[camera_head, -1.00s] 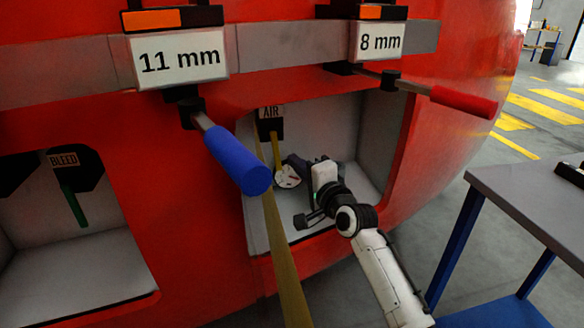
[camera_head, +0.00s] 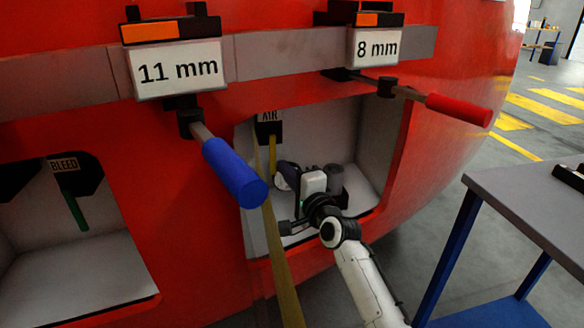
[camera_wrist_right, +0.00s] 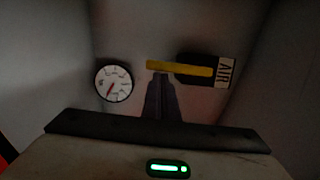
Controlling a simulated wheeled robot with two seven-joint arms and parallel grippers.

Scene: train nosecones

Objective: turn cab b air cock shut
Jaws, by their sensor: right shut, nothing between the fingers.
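The yellow air cock handle (camera_head: 273,153) hangs down below the black block marked AIR (camera_head: 268,128), inside the right recess of the red nosecone. In the right wrist view the yellow handle (camera_wrist_right: 180,68) lies across the picture, with the AIR label (camera_wrist_right: 225,72) at its right end. My right gripper (camera_head: 285,178) reaches into this recess. Its shut fingers (camera_wrist_right: 161,90) hold nothing, and their tips appear at the free end of the handle; I cannot tell whether they touch it. My left gripper is not in view.
A round gauge (camera_wrist_right: 113,81) sits beside the handle. The blue handle (camera_head: 235,172) under the 11 mm sign and the red handle (camera_head: 459,109) under the 8 mm sign jut outward. The left recess holds a green BLEED handle (camera_head: 75,209). A grey table (camera_head: 530,205) stands at right.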

